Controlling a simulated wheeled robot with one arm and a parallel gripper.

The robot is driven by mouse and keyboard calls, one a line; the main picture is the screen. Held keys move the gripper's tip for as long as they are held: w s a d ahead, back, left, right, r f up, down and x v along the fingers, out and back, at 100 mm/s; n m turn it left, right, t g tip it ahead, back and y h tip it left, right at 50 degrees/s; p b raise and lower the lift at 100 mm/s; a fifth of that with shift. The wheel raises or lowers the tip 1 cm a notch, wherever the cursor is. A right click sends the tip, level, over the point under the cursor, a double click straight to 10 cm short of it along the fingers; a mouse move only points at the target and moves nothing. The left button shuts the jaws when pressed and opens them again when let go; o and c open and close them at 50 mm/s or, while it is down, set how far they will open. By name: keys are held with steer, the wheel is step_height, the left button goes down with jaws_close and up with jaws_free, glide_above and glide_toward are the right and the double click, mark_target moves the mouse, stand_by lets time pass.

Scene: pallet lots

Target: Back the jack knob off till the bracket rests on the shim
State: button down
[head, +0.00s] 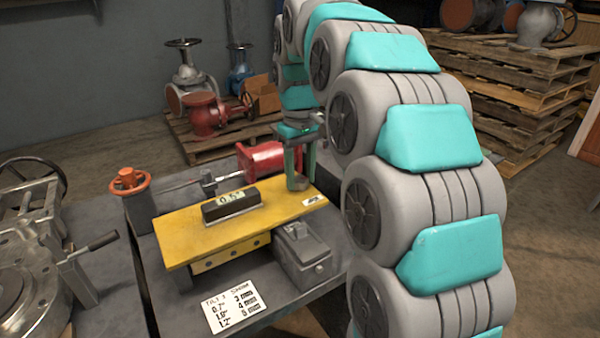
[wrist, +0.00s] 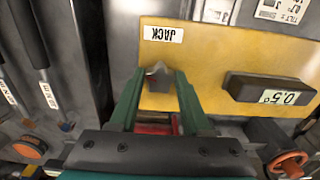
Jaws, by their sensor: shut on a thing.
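The bracket is a yellow plate (head: 170,240) on the bench, also seen in the wrist view (wrist: 205,50). A dark tilt gauge (head: 232,209) reading 0.5° sits on it; it also shows in the wrist view (wrist: 240,85). The grey lobed jack knob (wrist: 158,79) is at the plate's end, beside a label reading JACK (wrist: 164,34). My gripper (head: 298,180) points down there, its green fingers (wrist: 160,72) shut on the knob. I cannot make out a shim under the plate, nor any gap there.
A card (head: 235,300) pairs tilts with shim thicknesses. A grey block (head: 303,258) stands at the plate's near side. Handled tools (wrist: 38,55) lie to the left in the wrist view.

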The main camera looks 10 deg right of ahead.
steer(key=n, duration=0.3)
steer(key=shift+r+n+p, duration=0.1)
steer(key=shift+n+p, duration=0.25)
steer(key=shift+n, duration=0.05)
steer(key=n, duration=0.3)
steer(key=shift+w+d+n, duration=0.1)
steer(key=shift+n, duration=0.2)
steer(key=n, duration=0.3)
steer(key=shift+n, duration=0.3)
steer(key=n, duration=0.3)
steer(key=shift+w+n, duration=0.15)
steer(key=shift+n, duration=0.15)
steer(key=n, duration=0.3)
steer(key=shift+n, duration=0.3)
steer(key=n, duration=0.3)
steer(key=shift+w+n, duration=0.15)
steer(key=shift+n, duration=0.15)
steer(key=n, duration=0.4)
steer(key=shift+n, duration=1.7)
